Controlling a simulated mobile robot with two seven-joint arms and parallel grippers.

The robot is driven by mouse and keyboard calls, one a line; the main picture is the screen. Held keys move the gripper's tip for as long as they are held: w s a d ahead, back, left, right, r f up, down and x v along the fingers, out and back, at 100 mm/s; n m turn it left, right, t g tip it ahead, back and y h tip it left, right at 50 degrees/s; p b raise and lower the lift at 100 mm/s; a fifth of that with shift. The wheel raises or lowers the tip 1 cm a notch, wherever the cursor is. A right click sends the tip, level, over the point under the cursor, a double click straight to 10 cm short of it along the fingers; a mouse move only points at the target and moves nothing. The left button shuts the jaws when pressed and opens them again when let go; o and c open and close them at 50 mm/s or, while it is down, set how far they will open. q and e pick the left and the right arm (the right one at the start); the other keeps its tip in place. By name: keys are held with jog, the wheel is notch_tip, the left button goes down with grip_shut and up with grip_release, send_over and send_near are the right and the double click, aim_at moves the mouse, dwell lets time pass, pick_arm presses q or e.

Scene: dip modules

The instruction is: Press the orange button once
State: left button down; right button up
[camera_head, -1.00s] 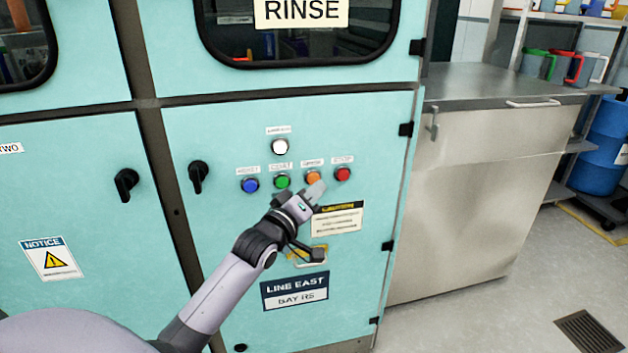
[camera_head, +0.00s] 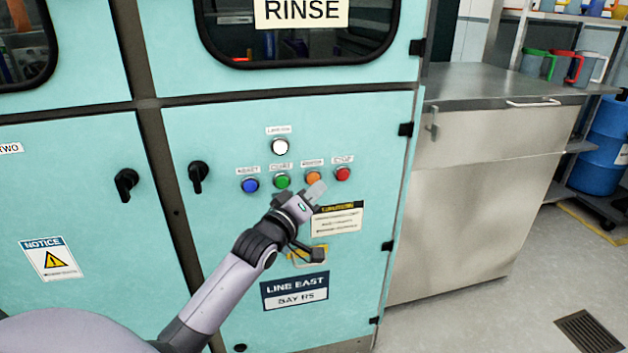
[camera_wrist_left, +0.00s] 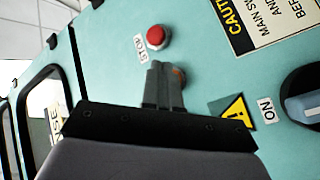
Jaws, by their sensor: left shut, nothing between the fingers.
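The orange button (camera_head: 313,177) is on the turquoise panel, in a row between the green button (camera_head: 282,181) and the red button (camera_head: 343,174). My left gripper (camera_head: 317,189) is shut and empty, with its fingertips just below the orange button in the head view. In the left wrist view, the shut fingers (camera_wrist_left: 163,68) partly cover the orange button (camera_wrist_left: 180,75), which shows at their right edge. I cannot tell whether the fingertips touch it. My right gripper is not in view.
A blue button (camera_head: 250,185) is left of the green one, and a white lamp or button (camera_head: 280,147) is above the row. The red button labelled STOP (camera_wrist_left: 156,37) is close to the fingers in the wrist view. A rotary switch (camera_wrist_left: 303,95) is at right there.

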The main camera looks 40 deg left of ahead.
pick_arm(q)
jog(key=shift+w+a, duration=0.1)
jog(key=shift+a, duration=0.05)
jog(key=shift+w+a, duration=0.15)
jog(key=shift+a, duration=0.05)
dwell(0.3)
